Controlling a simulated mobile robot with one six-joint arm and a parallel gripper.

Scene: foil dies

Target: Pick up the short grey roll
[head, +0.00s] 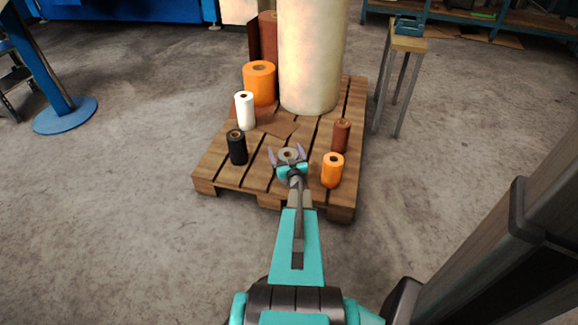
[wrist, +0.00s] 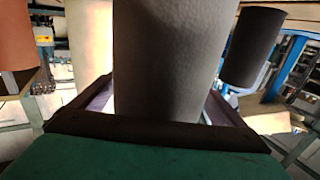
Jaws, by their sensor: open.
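The short grey roll (head: 288,153) stands on the wooden pallet, its pale ring-shaped top showing just beyond my gripper. My gripper (head: 286,156) is open, with one fingertip to each side of the roll in the head view. In the wrist view the grey roll (wrist: 168,55) fills the middle, between the two fingers of my gripper (wrist: 160,104). Its lower side is hidden behind my gripper in the head view. Whether the fingers touch the roll I cannot tell.
On the pallet (head: 222,184), a black roll (head: 237,148) and a white roll (head: 245,111) stand left. A brown roll (head: 341,135) and an orange roll (head: 333,171) stand right. A large cream roll (head: 312,60) and a bigger orange roll (head: 259,84) stand behind.

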